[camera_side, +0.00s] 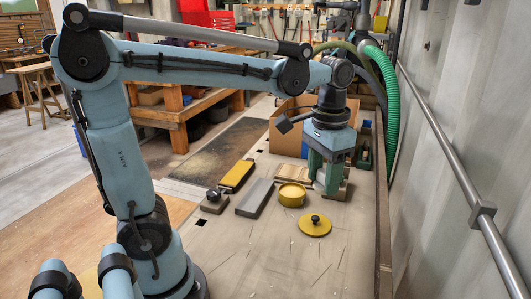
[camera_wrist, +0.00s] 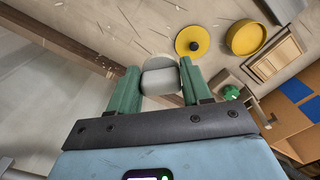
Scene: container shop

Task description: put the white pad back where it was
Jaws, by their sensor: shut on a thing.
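My gripper (camera_side: 325,183) is over the far right part of the workbench, pointing down. In the wrist view its two green fingers (camera_wrist: 158,82) are closed on the white pad (camera_wrist: 160,76), a pale grey-white block with rounded edges. The pad sits between the fingertips. In the side view the pad is mostly hidden by the fingers, and I cannot tell whether it touches anything below. A brown wooden block (camera_side: 342,190) shows beside the fingertips in the side view.
A yellow round pot (camera_side: 292,194) and its yellow lid (camera_side: 315,229) with black knob lie nearby. A wooden tray (camera_side: 290,173), grey slab (camera_side: 255,198), yellow-topped block (camera_side: 237,175) and knobbed block (camera_side: 213,203) stand left. A cardboard box (camera_side: 284,132) is behind. The near bench is clear.

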